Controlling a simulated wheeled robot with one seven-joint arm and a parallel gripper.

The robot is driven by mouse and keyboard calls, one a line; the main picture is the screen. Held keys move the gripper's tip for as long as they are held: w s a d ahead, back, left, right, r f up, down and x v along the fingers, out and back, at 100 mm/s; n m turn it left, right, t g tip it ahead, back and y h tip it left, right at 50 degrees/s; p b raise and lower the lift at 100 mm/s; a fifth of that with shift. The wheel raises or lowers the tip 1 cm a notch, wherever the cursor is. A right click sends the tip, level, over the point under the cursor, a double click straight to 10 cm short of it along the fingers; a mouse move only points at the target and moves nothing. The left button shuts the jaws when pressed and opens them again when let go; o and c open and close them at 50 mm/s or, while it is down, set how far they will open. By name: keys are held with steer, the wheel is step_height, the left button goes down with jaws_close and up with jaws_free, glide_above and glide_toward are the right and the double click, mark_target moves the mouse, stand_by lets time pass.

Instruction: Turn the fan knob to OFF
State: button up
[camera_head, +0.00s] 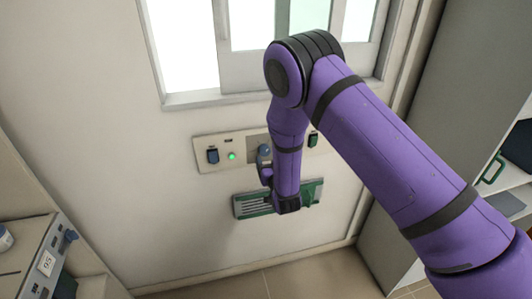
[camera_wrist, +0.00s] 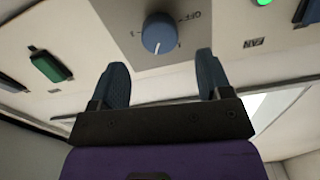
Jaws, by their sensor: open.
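The fan knob (camera_wrist: 160,33) is round and blue with a white pointer line. It sits on a grey plate (camera_wrist: 190,12) with small markings, one of which looks like OFF. The pointer line points toward my gripper in the wrist view, off that marking. My gripper (camera_wrist: 164,62) is open, with one dark blue finger toward each side of the knob and a gap between.
The cream wall panel (camera_head: 200,140) also carries a blue switch (camera_head: 212,156), a lit green lamp (camera_head: 231,156) and a green switch (camera_head: 313,140). A green-edged vent (camera_head: 250,206) is below it, a window (camera_head: 185,50) above. Cabinets stand at both sides.

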mark_target(265, 152)
steer(key=x, duration=0.5)
steer(key=shift+w+a, duration=0.1)
steer(key=shift+w, duration=0.3)
steer(key=c, duration=0.9)
